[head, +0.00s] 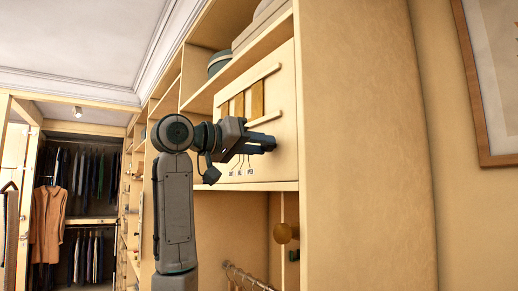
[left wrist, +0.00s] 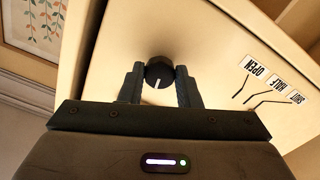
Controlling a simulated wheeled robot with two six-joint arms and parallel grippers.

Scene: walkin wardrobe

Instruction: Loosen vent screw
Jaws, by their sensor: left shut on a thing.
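The vent screw shows in the left wrist view as a black round knob (left wrist: 158,72) with a pale pointer line. It sits on a cream panel (left wrist: 170,30). My left gripper (left wrist: 159,80) is shut on the knob, one finger on each side. My right gripper is not in view.
Brown slats (head: 240,103) sit between two rails on the panel, above my gripper. A shelf with a round box (head: 219,62) is above. A broad upright side wall (head: 365,150) stands to the right.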

